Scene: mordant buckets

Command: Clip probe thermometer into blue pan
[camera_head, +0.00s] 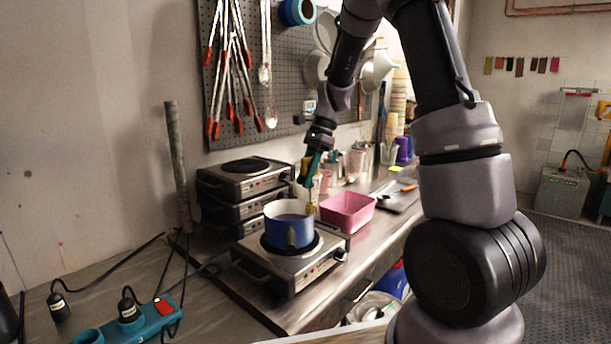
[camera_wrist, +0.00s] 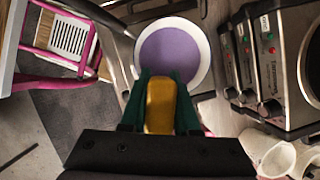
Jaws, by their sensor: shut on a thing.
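The blue pan (camera_head: 289,226) stands on the front hotplate, with a white rim and dark handle. In the wrist view the pan (camera_wrist: 203,42) shows from above as a white ring around purple liquid. My gripper (camera_head: 312,172) is above and just right of the pan in the head view. Its green fingers (camera_wrist: 160,95) are shut on a yellow piece (camera_wrist: 160,106), which I take to be the probe thermometer. In the head view a small yellow part (camera_head: 311,207) hangs below the fingers at the pan's right rim. Whether it touches the rim I cannot tell.
The hotplate (camera_head: 318,259) sits near the bench's front edge. A pink tub (camera_head: 347,212) stands close to the pan's right. Stacked hotplates (camera_head: 222,186) stand behind on the left. A teal power strip (camera_head: 150,322) with cables lies at the front left.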

